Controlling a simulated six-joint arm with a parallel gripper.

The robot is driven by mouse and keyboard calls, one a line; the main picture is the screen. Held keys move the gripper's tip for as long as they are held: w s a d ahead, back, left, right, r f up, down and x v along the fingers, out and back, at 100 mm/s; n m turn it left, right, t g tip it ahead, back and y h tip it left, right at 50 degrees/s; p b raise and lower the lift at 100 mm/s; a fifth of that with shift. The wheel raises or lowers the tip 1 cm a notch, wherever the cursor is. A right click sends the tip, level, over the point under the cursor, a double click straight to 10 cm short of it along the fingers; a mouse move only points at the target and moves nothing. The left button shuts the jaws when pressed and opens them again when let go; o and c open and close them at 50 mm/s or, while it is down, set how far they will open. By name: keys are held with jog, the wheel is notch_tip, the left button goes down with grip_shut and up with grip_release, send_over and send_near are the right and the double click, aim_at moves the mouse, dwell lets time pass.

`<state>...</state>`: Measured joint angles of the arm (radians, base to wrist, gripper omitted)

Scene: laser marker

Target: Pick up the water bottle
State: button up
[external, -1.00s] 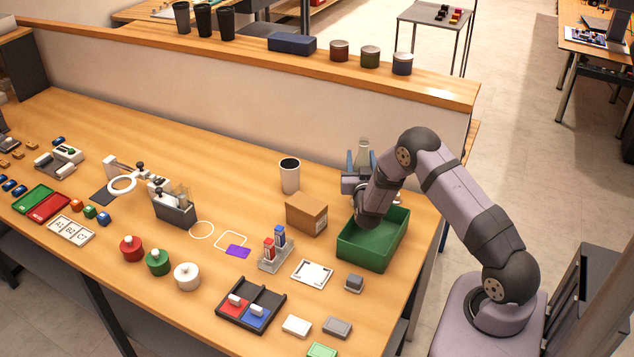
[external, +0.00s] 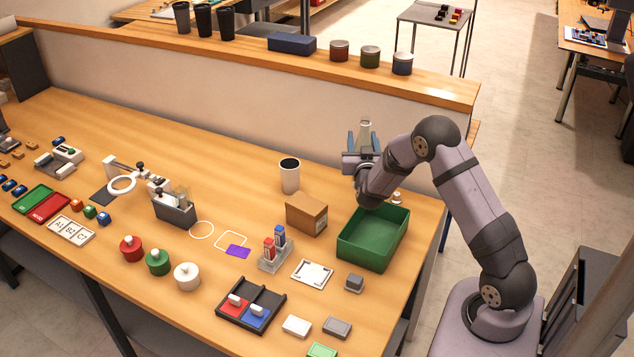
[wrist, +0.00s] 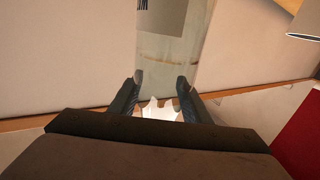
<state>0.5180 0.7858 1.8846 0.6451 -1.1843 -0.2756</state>
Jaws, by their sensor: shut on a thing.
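The water bottle (external: 365,128) is clear and see-through, with its neck pointing up. My gripper (external: 363,143) is shut on it, with one finger on each side. In the wrist view the bottle (wrist: 163,62) stands between the two fingertips (wrist: 158,82), with part of a grey label at its top. The lower part of the bottle is hidden behind my gripper and wrist in the external view. I cannot see the bottle's base clearly.
An open green bin (external: 350,247) stands below and right of my gripper. A cardboard box (external: 306,214) and a white cup with dark contents (external: 290,178) stand to the left. The low partition wall (external: 250,105) runs behind. A small white object (external: 397,197) is behind the bin.

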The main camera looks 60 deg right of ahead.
jog(key=shift+r+b, duration=0.3)
jog(key=shift+r, duration=1.35)
